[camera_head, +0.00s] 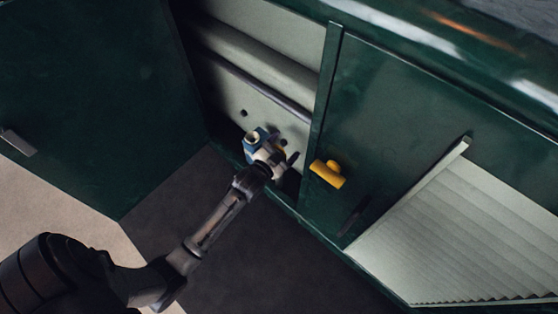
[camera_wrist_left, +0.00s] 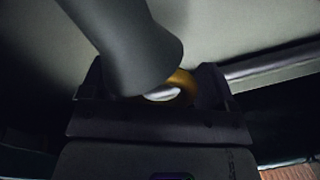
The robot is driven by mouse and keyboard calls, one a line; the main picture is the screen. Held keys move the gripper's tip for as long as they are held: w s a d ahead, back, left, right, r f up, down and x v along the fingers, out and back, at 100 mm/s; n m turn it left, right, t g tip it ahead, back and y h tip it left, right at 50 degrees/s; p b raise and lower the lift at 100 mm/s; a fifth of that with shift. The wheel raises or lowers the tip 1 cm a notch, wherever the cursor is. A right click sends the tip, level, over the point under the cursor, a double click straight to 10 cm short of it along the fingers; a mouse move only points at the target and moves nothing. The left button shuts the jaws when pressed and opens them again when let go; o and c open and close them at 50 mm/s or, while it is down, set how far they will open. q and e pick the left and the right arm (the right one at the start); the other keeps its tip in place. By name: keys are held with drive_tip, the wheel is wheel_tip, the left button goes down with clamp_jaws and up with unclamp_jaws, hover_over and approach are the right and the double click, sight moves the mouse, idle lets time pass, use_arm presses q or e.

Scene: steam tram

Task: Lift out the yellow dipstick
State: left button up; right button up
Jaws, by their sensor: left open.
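The yellow dipstick shows as a yellow ring (camera_wrist_left: 183,82) in the left wrist view, partly covered by a dark grey cylinder (camera_wrist_left: 125,45). In the head view a small bit of yellow (camera_head: 281,148) shows behind my left gripper (camera_head: 276,156). My left gripper is open at the opening in the green tram side. In the wrist view the ring lies between its two fingers (camera_wrist_left: 152,88); I cannot tell whether they touch it. The dipstick's shaft is hidden. My right gripper is not in view.
A blue fitting (camera_head: 253,138) with a pale round top stands just left of the gripper. A yellow handle (camera_head: 328,174) sits on the green panel to the right. An open green door (camera_head: 90,90) stands at the left. A pale pipe (camera_head: 255,55) crosses the compartment above.

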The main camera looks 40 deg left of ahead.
use_arm(q)
drive_tip(key=shift+c, duration=0.4)
drive_tip(key=c, duration=1.2)
drive_tip(key=shift+r, duration=0.2)
wheel_tip(320, 180, up, 28)
drive_tip(key=shift+f+b, duration=0.15)
drive_tip(key=shift+b, duration=0.2)
